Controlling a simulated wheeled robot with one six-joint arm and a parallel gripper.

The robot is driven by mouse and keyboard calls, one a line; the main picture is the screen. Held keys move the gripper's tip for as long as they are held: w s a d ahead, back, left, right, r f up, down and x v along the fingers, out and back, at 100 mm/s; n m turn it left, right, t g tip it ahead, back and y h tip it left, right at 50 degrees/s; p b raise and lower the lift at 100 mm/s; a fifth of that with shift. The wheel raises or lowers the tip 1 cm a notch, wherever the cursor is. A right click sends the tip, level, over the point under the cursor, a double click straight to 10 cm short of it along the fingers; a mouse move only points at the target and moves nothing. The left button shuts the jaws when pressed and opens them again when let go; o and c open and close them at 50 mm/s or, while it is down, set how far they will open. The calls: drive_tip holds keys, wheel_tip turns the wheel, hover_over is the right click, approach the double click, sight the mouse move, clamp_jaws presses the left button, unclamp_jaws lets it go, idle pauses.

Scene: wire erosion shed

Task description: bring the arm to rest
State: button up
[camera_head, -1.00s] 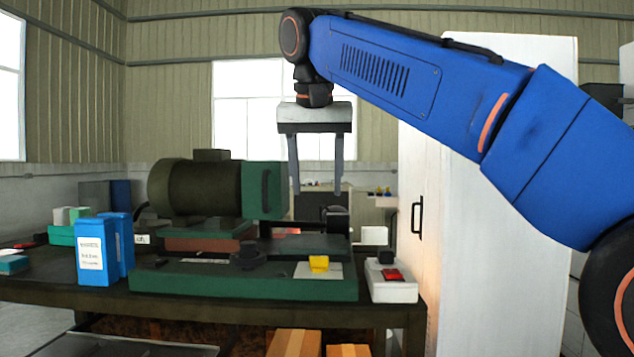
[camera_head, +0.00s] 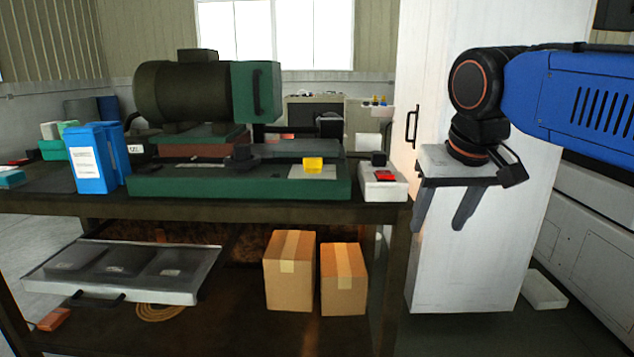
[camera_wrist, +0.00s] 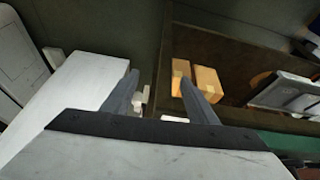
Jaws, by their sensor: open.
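My gripper (camera_head: 441,207) is open and empty, its two dark fingers pointing down and spread apart. In the head view it hangs right of the workbench (camera_head: 300,208), in front of the white cabinet (camera_head: 480,270). My blue arm comes in from the right edge. In the wrist view the gripper's fingers (camera_wrist: 165,98) stick out from the pale gripper body with nothing between them.
The bench carries a green machine (camera_head: 240,187) with a dark motor, blue boxes (camera_head: 95,160) and a white switch box (camera_head: 382,186). A white block (camera_head: 544,290) lies on the floor.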

drive_tip(key=s+d+f, duration=0.3)
drive_tip(key=s+f, duration=0.3)
drive_tip(key=f, duration=0.5)
drive_tip(key=s+d+f, duration=0.4)
drive_tip(key=s+f, duration=0.3)
drive_tip(key=f, duration=0.4)
drive_tip(key=shift+s+f, duration=0.15)
drive_tip(key=shift+s, duration=0.05)
drive_tip(key=shift+d, duration=0.1)
